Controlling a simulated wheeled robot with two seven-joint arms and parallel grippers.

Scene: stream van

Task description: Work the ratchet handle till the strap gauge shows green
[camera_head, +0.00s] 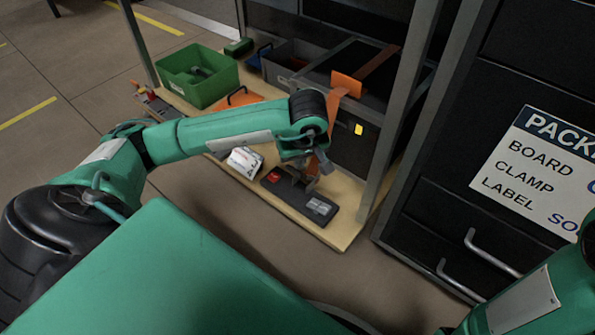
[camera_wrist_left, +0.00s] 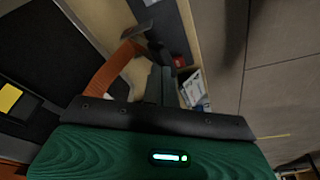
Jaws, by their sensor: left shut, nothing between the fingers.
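An orange strap (camera_head: 338,100) runs down from the dark crate to the dark base plate (camera_head: 294,200) on the wooden shelf. It also shows in the left wrist view (camera_wrist_left: 112,68). The grey metal ratchet parts (camera_head: 296,176) on the plate are partly hidden by my left gripper (camera_head: 318,164), which is shut and empty just above them. In the wrist view a grey metal piece (camera_wrist_left: 138,30) lies just beyond my fingers (camera_wrist_left: 160,86); I cannot tell whether they touch. A red part (camera_head: 273,176) and a grey block (camera_head: 319,206) sit on the plate. No green gauge reading is discernible.
A white carton (camera_head: 244,160) lies left of the plate; a green bin (camera_head: 196,76) stands farther back. The rack post (camera_head: 402,100) rises right of the strap. A dark drawer cabinet (camera_head: 450,165) stands at the right. The floor in front of the shelf is clear.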

